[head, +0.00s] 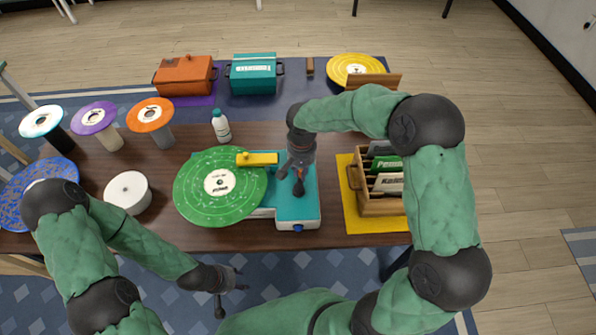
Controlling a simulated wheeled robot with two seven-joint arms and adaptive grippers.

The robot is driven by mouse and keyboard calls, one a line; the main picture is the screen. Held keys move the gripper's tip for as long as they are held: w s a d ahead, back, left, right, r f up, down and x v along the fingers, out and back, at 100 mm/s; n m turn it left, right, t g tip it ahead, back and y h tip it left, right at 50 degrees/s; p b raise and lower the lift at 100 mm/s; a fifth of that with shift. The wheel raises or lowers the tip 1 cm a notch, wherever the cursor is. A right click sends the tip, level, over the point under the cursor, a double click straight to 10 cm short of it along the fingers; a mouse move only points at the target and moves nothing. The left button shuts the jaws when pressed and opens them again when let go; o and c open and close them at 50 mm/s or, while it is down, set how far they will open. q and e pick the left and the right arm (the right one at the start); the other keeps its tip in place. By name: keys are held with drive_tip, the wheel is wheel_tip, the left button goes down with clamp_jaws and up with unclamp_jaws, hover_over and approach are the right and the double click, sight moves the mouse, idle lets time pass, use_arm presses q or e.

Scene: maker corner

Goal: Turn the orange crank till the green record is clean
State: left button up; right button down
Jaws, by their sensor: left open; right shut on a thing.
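The green record (208,191) lies flat on the teal and white cleaning machine (305,211), over its left side. Pale specks and marks show across its surface around the white label. A yellow arm (262,158) reaches over the record's right edge. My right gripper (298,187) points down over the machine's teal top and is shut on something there. My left gripper (231,293) is open and empty, in front of the table's near edge.
A white round canister (128,192) and a white bottle (221,126) stand near the record. Purple (94,117) and orange (151,114) records sit on stands at left. A wooden record crate (377,206) stands on a yellow mat at right.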

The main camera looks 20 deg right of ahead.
drive_tip(key=shift+s+d+m, duration=0.15)
drive_tip(key=shift+d+m, duration=0.05)
drive_tip(key=shift+m, duration=0.4)
drive_tip(key=shift+s+d+m, duration=0.1)
drive_tip(key=shift+d+m, duration=0.05)
drive_tip(key=shift+m, duration=0.45)
drive_tip(key=c, duration=1.2)
unclamp_jaws()
wheel_tip(320, 180, up, 12)
